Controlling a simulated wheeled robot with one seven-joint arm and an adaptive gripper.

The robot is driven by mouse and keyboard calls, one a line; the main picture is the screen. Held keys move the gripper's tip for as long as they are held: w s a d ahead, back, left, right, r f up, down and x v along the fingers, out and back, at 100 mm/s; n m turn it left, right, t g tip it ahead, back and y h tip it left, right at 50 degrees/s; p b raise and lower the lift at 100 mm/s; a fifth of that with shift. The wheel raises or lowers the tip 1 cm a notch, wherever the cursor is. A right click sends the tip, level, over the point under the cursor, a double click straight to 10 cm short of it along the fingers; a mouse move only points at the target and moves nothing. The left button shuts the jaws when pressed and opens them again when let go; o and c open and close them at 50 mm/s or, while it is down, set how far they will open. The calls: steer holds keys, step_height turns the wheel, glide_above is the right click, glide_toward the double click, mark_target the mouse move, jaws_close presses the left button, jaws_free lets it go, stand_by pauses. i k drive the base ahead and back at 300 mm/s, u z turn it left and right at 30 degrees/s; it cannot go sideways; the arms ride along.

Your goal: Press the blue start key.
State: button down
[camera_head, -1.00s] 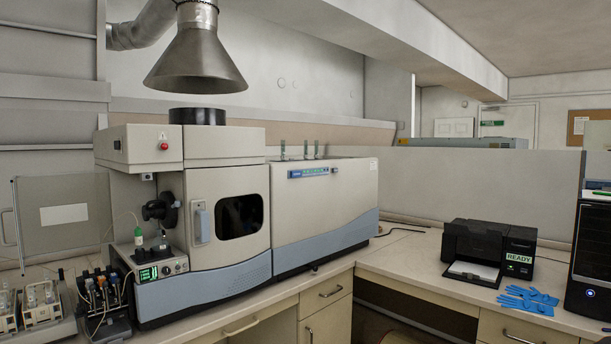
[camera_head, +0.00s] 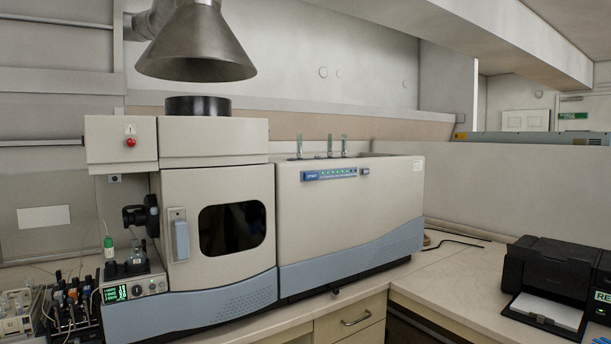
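The spectrometer (camera_head: 300,215) is a large beige and blue-grey machine on the bench. A narrow blue panel (camera_head: 330,174) with a row of small green lights is on the upper front of its right-hand housing. A small dark key or switch (camera_head: 365,171) sits just right of this panel. The keys are too small to tell which one is the blue start key. My gripper is not in view.
A metal exhaust hood (camera_head: 197,45) hangs above the machine. A pump unit with a green display (camera_head: 115,294) and bottles stand at the left. A black printer (camera_head: 545,275) is on the right bench. The bench between printer and machine is mostly clear.

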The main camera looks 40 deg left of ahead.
mark_target(308, 176)
steer(key=u, duration=0.8)
steer(key=i, duration=0.9)
steer(key=u, duration=0.9)
